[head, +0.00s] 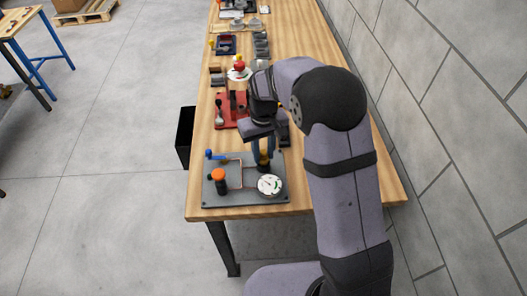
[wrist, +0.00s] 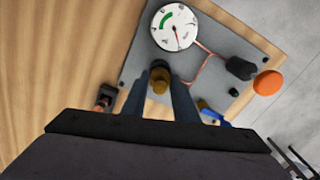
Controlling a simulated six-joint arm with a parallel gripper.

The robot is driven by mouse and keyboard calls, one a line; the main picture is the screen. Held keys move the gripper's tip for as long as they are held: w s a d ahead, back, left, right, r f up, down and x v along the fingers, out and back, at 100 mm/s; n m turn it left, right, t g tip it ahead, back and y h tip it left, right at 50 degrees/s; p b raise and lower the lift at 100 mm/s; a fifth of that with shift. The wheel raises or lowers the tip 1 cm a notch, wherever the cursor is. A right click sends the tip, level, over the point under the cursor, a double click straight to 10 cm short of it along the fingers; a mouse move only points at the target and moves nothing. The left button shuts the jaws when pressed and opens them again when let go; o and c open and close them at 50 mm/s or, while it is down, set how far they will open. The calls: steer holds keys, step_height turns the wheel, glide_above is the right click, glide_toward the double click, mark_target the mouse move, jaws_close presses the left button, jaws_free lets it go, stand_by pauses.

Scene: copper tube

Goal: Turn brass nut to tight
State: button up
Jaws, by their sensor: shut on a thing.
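The brass nut (wrist: 159,85) sits on the grey base plate (head: 243,199) near the gauge, and it also shows as a small yellow-brown piece in the head view (head: 264,156). My gripper (wrist: 160,78) points down over it, shut, with its two blue fingers on either side of the nut. A white dial gauge (head: 270,185) with a green band and a red needle stands beside the nut; it is large in the wrist view (wrist: 174,27). A thin copper tube (wrist: 204,62) runs from near the gauge across the plate.
An orange-topped knob (head: 219,175) and a blue-handled valve (head: 210,155) stand on the plate's left side. A red tray (head: 229,108) with tools lies behind the plate. Several other fixtures line the bench farther back. A block wall (head: 440,90) borders the right side.

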steer(key=m, duration=1.2)
steer(key=shift+w+m, duration=0.1)
steer(key=shift+m, duration=0.3)
steer(key=shift+r, duration=0.1)
steer(key=o, duration=1.1)
steer(key=shift+c, duration=0.2)
steer(key=shift+r+b, duration=1)
steer(key=shift+r, duration=2.65)
